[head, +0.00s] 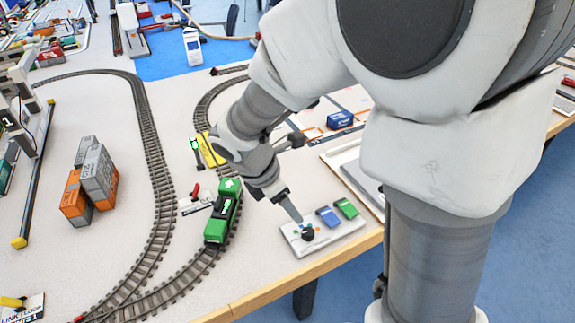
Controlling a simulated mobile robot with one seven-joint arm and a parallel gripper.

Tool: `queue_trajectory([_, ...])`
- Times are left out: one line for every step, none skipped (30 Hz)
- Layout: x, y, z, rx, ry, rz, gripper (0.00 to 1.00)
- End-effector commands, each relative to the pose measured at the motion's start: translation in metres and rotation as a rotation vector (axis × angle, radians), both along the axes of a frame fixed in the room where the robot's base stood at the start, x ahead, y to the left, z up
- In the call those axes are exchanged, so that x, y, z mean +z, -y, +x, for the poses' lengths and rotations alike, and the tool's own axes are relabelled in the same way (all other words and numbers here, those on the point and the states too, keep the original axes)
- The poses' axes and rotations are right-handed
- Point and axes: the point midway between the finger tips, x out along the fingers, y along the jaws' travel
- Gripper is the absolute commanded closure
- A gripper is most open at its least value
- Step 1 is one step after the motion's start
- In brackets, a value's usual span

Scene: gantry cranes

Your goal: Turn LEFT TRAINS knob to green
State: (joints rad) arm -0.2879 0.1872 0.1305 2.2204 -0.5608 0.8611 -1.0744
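A white control panel (331,236) lies near the front edge of the table. A small dark knob (308,234) stands on its left part, with small coloured marks around it. I cannot read its label or tell which colour it points to. A blue block (328,216) and a green block (346,208) sit on the panel to its right. My gripper (297,217) reaches down from the upper left, with its tip just above or at the knob. I cannot tell whether it touches the knob or whether its fingers are open or shut.
A green locomotive (222,216) stands on the track left of the panel. Orange and grey containers (98,178) stand farther left. The table's wooden edge (290,277) runs in front of the panel.

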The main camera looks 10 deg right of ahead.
Motion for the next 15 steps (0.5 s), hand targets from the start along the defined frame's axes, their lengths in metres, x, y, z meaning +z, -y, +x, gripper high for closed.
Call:
queue_trajectory([-0.015,0.005,0.001,-0.002,-0.004,-0.002,0.29])
queue_trajectory([-0.022,0.007,0.001,-0.004,-0.004,-0.001,0.29])
queue_trajectory([-0.03,0.011,0.002,-0.004,-0.004,-0.001,0.29])
queue_trajectory([-0.036,0.013,0.003,-0.004,-0.003,-0.002,0.29])
queue_trajectory([-0.042,0.016,0.004,-0.004,-0.004,-0.001,0.29])
queue_trajectory([-0.051,0.019,0.005,-0.003,-0.005,-0.002,0.29])
queue_trajectory([-0.057,0.021,0.005,-0.003,-0.004,-0.001,0.29])
queue_trajectory([-0.063,0.023,0.007,-0.003,-0.003,-0.001,0.29])
queue_trajectory([-0.071,0.027,0.008,-0.005,-0.003,-0.001,0.29])
queue_trajectory([-0.077,0.029,0.008,-0.003,-0.003,-0.001,0.29])
queue_trajectory([-0.083,0.031,0.009,-0.003,-0.003,-0.001,0.29])
queue_trajectory([-0.09,0.034,0.01,-0.003,-0.003,0.0,0.29])
queue_trajectory([-0.095,0.036,0.011,-0.003,-0.003,-0.001,0.29])
queue_trajectory([-0.1,0.038,0.012,-0.004,-0.002,-0.001,0.29])
queue_trajectory([-0.106,0.04,0.012,-0.004,-0.002,0.0,0.29])
